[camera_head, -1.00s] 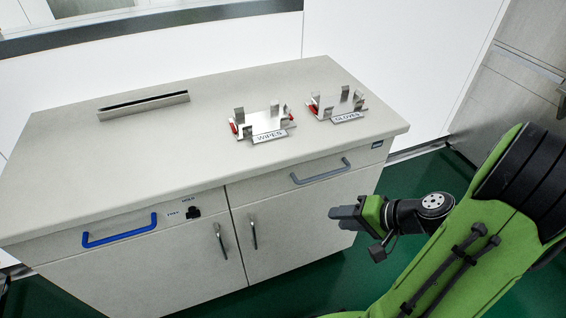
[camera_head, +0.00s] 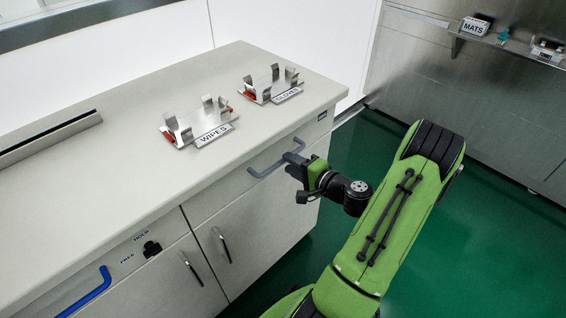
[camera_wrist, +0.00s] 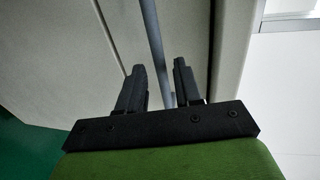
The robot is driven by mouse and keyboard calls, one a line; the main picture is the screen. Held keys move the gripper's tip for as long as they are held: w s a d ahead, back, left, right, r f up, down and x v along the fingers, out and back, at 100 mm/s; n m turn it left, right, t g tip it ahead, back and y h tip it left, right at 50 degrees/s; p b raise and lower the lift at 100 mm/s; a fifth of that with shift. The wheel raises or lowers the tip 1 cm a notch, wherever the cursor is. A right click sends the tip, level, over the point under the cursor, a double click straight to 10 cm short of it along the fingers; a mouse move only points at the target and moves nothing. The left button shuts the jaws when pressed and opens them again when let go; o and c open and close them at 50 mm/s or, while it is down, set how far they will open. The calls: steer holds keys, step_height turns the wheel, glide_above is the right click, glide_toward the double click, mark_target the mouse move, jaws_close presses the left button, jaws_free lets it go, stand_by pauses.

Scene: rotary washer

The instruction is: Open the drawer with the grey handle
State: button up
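The grey bar handle (camera_head: 262,171) is on the right drawer (camera_head: 228,196) of the pale cabinet, just under the worktop edge. The drawer front looks flush with the cabinet.
A blue handle (camera_head: 88,293) is on the left drawer, beside a black knob (camera_head: 151,248). Holders marked WIPES (camera_head: 200,124) and GLOVES (camera_head: 271,85) stand on the worktop (camera_head: 120,150). Cabinet door handles (camera_head: 222,246) are below. Green floor (camera_head: 480,230) is open at the right.

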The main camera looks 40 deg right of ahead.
steer(key=x, duration=0.4)
steer(key=shift+s, duration=0.1)
jaws_close()
